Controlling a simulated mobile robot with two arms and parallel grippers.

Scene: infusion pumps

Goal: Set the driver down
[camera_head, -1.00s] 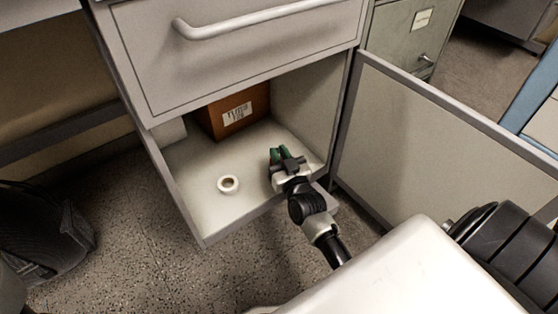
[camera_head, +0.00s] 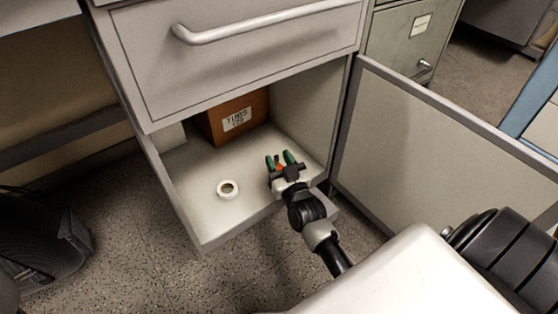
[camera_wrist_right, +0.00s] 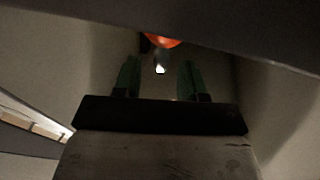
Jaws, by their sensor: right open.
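My right gripper (camera_head: 280,160) is inside the open lower compartment of the cabinet, low over its floor. Its two green fingertips are spread apart. A small orange part of the driver (camera_head: 280,168) shows between the fingers. In the right wrist view the driver's orange end (camera_wrist_right: 164,41) shows ahead of the open fingers (camera_wrist_right: 158,76), with a small bright tip below it. A dark edge covers part of the driver there. Whether it touches the compartment floor (camera_head: 203,160) cannot be told. My left gripper is not in view.
A white ring-shaped roll (camera_head: 228,189) lies on the compartment floor left of the gripper. A brown labelled box (camera_head: 237,118) stands at the back. The open cabinet door (camera_head: 430,150) is on the right and a drawer (camera_head: 240,55) is above. Floor between roll and box is clear.

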